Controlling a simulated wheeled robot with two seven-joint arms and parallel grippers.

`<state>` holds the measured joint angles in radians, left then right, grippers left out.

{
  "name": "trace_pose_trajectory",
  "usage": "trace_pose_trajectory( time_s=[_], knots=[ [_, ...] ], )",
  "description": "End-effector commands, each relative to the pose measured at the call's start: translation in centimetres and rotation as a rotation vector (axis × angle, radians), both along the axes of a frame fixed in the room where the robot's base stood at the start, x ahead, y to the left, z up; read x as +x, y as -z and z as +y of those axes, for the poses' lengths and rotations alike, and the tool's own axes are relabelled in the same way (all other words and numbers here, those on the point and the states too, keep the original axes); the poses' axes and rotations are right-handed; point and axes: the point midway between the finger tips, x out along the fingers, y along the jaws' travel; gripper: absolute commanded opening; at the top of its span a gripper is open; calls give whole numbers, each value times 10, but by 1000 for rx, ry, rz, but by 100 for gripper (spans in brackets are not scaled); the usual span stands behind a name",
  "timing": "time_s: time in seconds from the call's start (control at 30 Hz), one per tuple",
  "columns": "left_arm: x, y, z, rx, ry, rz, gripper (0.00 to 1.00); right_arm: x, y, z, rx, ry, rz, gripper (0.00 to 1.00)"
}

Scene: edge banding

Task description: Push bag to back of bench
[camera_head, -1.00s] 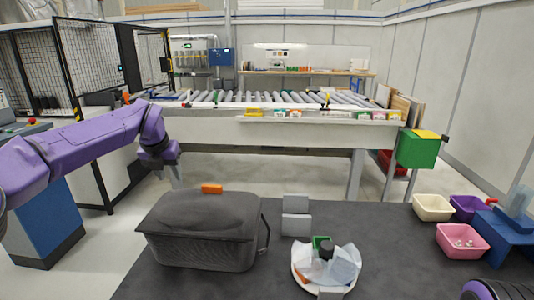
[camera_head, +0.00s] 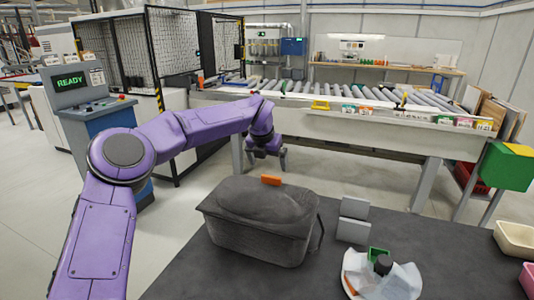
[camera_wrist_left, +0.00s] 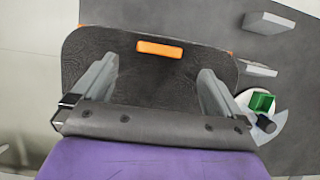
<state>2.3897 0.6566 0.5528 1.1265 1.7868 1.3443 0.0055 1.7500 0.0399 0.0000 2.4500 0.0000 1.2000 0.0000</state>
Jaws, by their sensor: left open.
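The dark grey bag (camera_head: 262,222) lies closed on the dark bench top (camera_head: 410,232), near the bench's far left corner in the head view. An orange tag (camera_head: 270,180) sits at its far upper edge. My left gripper (camera_head: 267,165) is open and empty, with its fingers pointing down near the bag's far edge. In the left wrist view the two spread fingers (camera_wrist_left: 157,88) appear over the bag (camera_wrist_left: 150,72), with the orange tag (camera_wrist_left: 160,48) beyond them. I see no clear contact. My right gripper is out of view.
A white dish (camera_head: 380,278) with clear film, a green piece and a dark knob is nearer. A cream bin (camera_head: 515,238) is at the right. A roller conveyor (camera_head: 360,115) stands beyond the bench.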

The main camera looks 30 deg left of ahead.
Motion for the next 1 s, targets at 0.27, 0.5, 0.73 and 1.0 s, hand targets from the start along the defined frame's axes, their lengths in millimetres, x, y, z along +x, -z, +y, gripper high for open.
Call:
trace_pose_trajectory(
  time_s=[0.27, 0.5, 0.73, 1.0],
  knots=[
    [19, 46, 5, 0, -1, 3, 100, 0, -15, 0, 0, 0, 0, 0],
    [26, 65, 7, 0, -1, -1, 100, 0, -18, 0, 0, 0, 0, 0],
    [26, 66, 7, 0, -1, -1, 100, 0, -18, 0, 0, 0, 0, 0],
    [26, 66, 7, 0, -1, -1, 25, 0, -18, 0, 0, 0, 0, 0]
  ],
)
